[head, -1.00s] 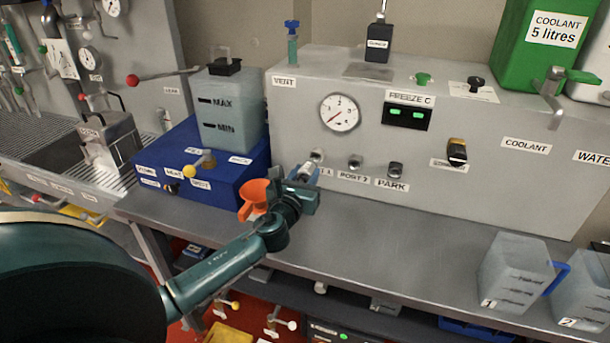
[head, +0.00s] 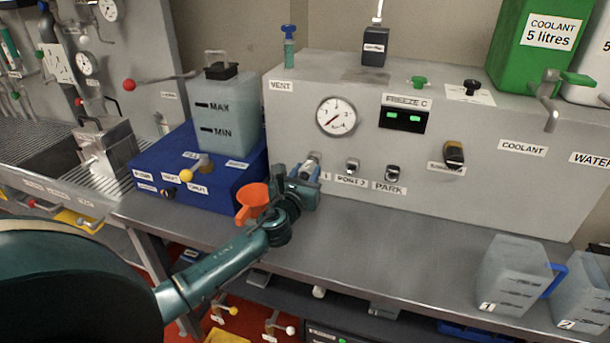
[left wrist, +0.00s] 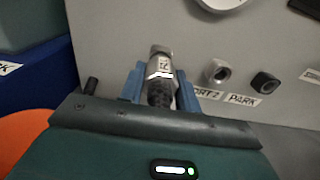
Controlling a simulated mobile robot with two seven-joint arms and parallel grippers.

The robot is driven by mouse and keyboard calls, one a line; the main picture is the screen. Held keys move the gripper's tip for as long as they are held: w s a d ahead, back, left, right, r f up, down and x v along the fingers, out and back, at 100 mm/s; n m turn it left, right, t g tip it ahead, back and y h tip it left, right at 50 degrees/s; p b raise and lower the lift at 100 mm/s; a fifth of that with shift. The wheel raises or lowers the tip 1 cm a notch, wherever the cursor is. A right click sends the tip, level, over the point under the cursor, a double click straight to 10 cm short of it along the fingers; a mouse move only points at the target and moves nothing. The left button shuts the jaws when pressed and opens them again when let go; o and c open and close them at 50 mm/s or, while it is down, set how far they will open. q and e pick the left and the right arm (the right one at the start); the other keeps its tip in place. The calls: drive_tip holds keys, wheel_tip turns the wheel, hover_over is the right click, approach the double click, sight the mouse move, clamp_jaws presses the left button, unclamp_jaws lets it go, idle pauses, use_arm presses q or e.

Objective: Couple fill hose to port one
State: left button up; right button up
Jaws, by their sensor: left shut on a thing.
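My left gripper (head: 305,180) is shut on the fill hose's metal coupling (left wrist: 160,65), with its blue fingers on either side. In the left wrist view the coupling points at the front of the grey cabinet (head: 450,190), at the place of port one. It hides port one, so I cannot tell whether the two are joined. Port two (head: 351,167) and the park port (head: 392,173) are to the right, both bare. The hose behind the coupling is mostly hidden by the gripper. My right gripper is not in view.
Two translucent jugs (head: 512,275) stand at the right of the bench (head: 400,250). The bench middle is clear.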

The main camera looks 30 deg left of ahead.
use_arm(q)
drive_tip(key=shift+w+a, duration=0.1)
drive_tip(key=shift+w, duration=0.35)
drive_tip(key=o, duration=1)
drive_tip(key=shift+o, duration=0.8)
drive_tip(key=v, duration=1.3)
drive_tip(key=shift+b, duration=0.45)
drive_tip(key=shift+s+f, duration=0.1)
drive_tip(key=shift+s, duration=0.1)
